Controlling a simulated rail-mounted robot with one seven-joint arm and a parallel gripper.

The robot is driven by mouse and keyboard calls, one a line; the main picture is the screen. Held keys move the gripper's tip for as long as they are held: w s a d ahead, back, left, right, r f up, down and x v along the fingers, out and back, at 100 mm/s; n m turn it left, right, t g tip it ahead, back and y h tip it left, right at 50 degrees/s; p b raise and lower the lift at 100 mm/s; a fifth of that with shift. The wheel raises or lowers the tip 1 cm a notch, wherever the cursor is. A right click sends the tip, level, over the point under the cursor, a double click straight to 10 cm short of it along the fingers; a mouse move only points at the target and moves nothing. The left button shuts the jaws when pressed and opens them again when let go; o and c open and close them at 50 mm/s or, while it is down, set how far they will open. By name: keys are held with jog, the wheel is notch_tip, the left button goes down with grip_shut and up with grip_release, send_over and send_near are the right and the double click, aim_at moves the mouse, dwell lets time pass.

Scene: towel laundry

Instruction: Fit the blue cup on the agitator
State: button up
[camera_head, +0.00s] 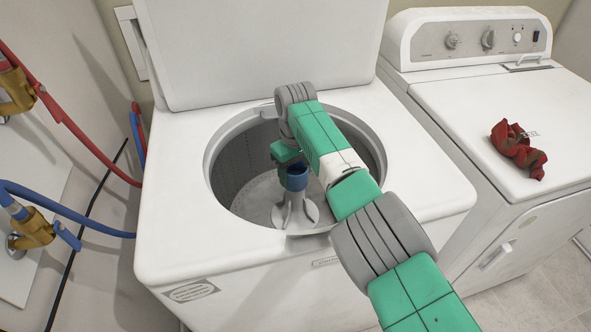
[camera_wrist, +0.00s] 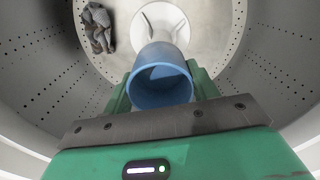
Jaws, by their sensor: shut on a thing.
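The blue cup (camera_head: 295,179) is inside the washer's drum, at the top of the white agitator (camera_head: 295,211). In the wrist view the cup (camera_wrist: 160,77) is between my fingers, with its open mouth toward the camera. The agitator (camera_wrist: 161,19) shows beyond it, its fins spreading on the drum floor. My gripper (camera_head: 290,160) reaches down through the washer opening and is shut on the cup; my arm hides part of it in the head view. I cannot tell whether the cup is seated on the agitator or just above it.
The top-load washer (camera_head: 190,240) has its lid (camera_head: 260,50) raised behind my arm. A dark grey cloth (camera_wrist: 97,27) lies on the drum floor. A red cloth (camera_head: 518,149) lies on the dryer (camera_head: 450,95) at right. Red and blue hoses (camera_head: 70,213) are at left.

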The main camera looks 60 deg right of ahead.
jog(key=shift+f, duration=0.2)
jog(key=o, duration=0.7)
jog(key=shift+r, duration=0.15)
notch_tip(320, 180, up, 11)
jog(key=p, duration=1)
